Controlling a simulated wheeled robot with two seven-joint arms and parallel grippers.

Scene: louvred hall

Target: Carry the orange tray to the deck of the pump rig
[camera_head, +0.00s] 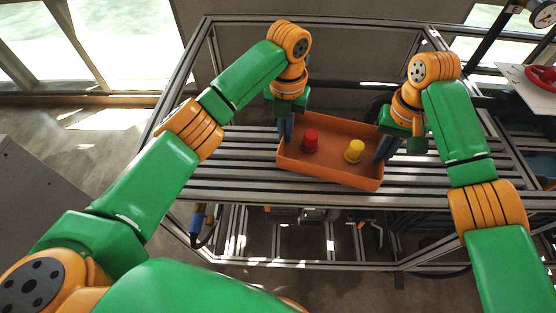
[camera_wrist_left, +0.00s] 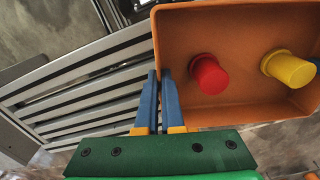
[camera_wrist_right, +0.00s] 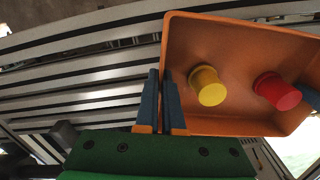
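The orange tray (camera_head: 322,174) is over the slatted grey deck (camera_head: 232,175) of the metal-framed rig. A red cup-shaped piece (camera_head: 310,141) stands in its left half and a yellow one (camera_head: 354,151) in its right half. My left gripper (camera_head: 285,134) is shut on the tray's left wall; the left wrist view shows one blue finger on each side of the wall (camera_wrist_left: 157,45). My right gripper (camera_head: 384,150) is shut on the right wall, with its fingers (camera_wrist_right: 162,105) astride it. I cannot tell whether the tray's underside touches the slats.
Metal rails (camera_head: 300,266) and parts lie below the deck. A red handwheel (camera_head: 543,77) on a pale panel and a gauge (camera_head: 515,5) are at the right. A grey box (camera_head: 40,180) stands at the left. Bare slats show left of the tray.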

